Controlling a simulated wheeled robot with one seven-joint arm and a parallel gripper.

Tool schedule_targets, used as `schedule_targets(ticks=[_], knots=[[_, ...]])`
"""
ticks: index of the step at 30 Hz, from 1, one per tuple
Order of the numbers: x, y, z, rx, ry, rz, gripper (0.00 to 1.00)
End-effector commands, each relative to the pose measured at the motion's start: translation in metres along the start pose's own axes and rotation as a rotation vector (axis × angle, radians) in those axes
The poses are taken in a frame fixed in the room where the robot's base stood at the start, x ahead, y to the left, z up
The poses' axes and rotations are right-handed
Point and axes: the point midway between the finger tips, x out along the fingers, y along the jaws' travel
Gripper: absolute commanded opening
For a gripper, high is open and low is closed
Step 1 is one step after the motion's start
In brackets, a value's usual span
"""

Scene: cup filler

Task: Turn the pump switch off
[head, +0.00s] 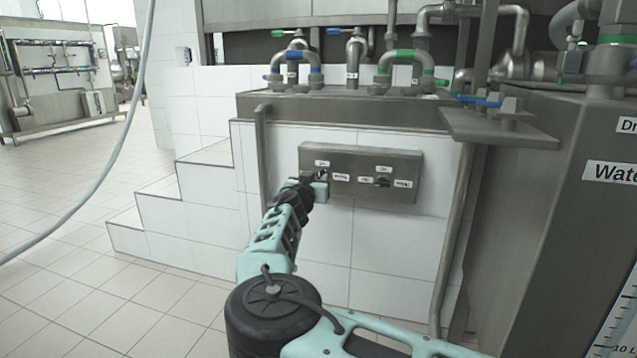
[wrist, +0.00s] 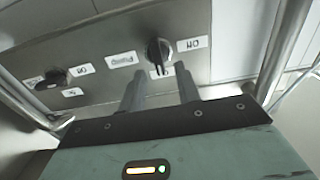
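The grey control panel (head: 350,165) on the white tiled wall carries two dark rotary switches. The switch nearest my gripper (wrist: 158,52) shows in the wrist view just beyond my fingertips, its handle roughly upright there. A label beside it (wrist: 121,60) seems to read "Pump", though the lettering is upside down and small. The other switch (head: 383,182) is to the right in the head view and also shows in the wrist view (wrist: 52,77). My gripper (wrist: 160,70) is open and empty, its two fingers apart and pointing at the nearer switch. Whether they touch it cannot be told.
A metal rail (wrist: 285,50) runs beside my gripper in the wrist view. Pipes with blue and green fittings (head: 405,57) stand above the panel. Tiled steps (head: 185,195) lie to the left, and a large steel tank (head: 550,200) stands at the right. The floor at left is clear.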

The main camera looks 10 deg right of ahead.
Motion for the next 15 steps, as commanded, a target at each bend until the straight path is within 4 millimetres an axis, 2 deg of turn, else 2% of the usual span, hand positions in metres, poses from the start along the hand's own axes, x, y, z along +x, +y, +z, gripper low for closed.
schedule_targets(ticks=[1,6,15], knots=[[0.008,0.0,0.002,0.002,-0.001,0.001,0.33],[0.022,0.0,0.001,0.0,0.0,0.0,0.33],[0.026,0.0,0.0,0.0,0.0,0.0,0.33]])
